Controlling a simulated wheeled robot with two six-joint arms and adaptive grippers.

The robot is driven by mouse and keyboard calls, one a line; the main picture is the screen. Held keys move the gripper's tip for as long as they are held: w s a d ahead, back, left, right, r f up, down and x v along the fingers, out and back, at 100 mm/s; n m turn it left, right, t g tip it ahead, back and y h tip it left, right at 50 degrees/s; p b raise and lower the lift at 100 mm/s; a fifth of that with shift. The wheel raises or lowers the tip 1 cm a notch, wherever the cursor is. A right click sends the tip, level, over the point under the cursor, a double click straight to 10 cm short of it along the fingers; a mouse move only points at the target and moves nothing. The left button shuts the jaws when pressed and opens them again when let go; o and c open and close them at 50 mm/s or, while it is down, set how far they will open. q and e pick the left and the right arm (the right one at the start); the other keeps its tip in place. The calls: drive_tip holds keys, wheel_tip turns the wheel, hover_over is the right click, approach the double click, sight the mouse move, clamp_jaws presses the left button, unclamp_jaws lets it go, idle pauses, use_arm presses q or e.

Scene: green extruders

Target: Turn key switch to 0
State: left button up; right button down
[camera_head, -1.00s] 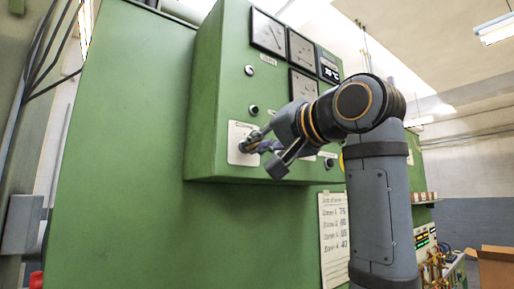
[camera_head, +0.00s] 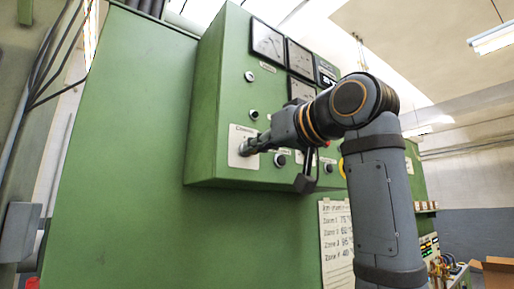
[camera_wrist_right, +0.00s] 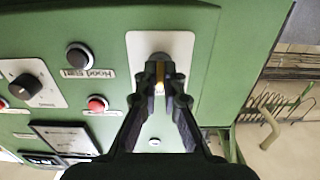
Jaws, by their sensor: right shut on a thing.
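The key switch sits on a pale label plate (camera_head: 238,160) at the lower left of the green control box's front. My right gripper (camera_head: 246,148) reaches it from the right in the head view, and the fingers hide most of the switch there. In the right wrist view the label plate (camera_wrist_right: 185,44) is at the top centre. The brass-coloured key (camera_wrist_right: 160,73) stands between the fingertips of my right gripper (camera_wrist_right: 160,82), which are shut on it. The printed marks around the switch are hidden or too small to read. My left gripper is not in view.
The green control box (camera_head: 212,110) carries dial meters (camera_head: 267,40) above. A black rotary knob (camera_wrist_right: 27,87) and push buttons (camera_wrist_right: 78,57) lie beside the switch. A handwritten sheet (camera_head: 337,240) hangs below. A cardboard box (camera_head: 496,272) is at the lower right.

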drive_tip(key=shift+r, duration=0.1)
idle(0.5)
drive_tip(key=c, duration=1.5)
unclamp_jaws()
drive_tip(key=v, duration=1.2)
